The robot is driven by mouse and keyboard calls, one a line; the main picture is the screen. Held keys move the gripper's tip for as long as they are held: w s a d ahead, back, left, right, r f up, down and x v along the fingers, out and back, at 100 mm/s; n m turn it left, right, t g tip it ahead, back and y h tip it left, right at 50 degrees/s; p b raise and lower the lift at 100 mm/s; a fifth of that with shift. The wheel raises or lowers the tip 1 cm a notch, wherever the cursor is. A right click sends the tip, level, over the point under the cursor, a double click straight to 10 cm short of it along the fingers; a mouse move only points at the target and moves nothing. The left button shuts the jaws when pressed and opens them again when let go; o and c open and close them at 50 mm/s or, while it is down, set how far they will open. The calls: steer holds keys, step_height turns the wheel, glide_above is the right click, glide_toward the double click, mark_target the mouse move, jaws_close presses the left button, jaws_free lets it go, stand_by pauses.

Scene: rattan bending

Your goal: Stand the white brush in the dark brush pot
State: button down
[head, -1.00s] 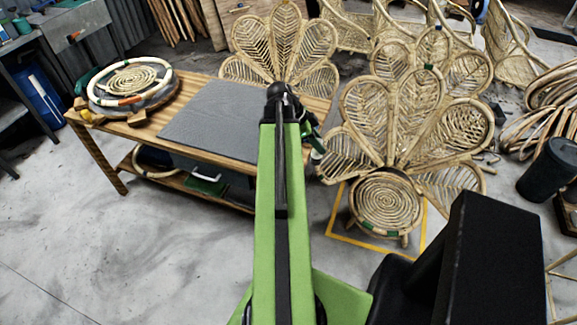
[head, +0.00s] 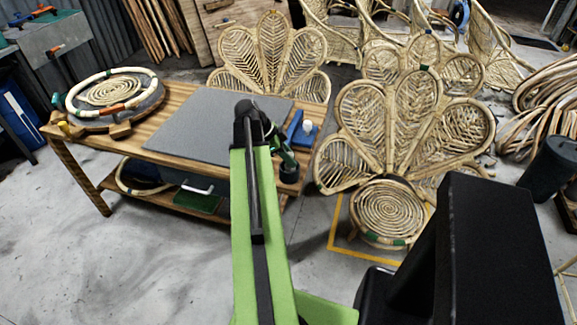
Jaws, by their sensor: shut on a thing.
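My gripper (head: 284,152) is at the right end of the workbench, partly hidden behind my arm's end. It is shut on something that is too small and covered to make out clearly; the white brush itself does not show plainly. A dark round pot (head: 289,172), which looks like the brush pot, stands at the bench's right edge. My gripper is just above or in front of it; I cannot tell whether they touch.
The wooden workbench (head: 200,90) carries a grey mat (head: 205,125), a round rattan coil on a jig (head: 112,95) at left, and a blue item with a small white top (head: 307,127) at right. A rattan peacock chair (head: 388,212) stands close to the bench's right.

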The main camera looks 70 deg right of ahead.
steer(key=shift+s+r, duration=0.15)
steer(key=shift+f, duration=0.45)
steer(key=c, duration=1.1)
jaws_free()
steer(key=shift+r, duration=0.25)
steer(key=p+v, duration=1)
steer(key=v, duration=0.2)
steer(key=shift+r, duration=0.2)
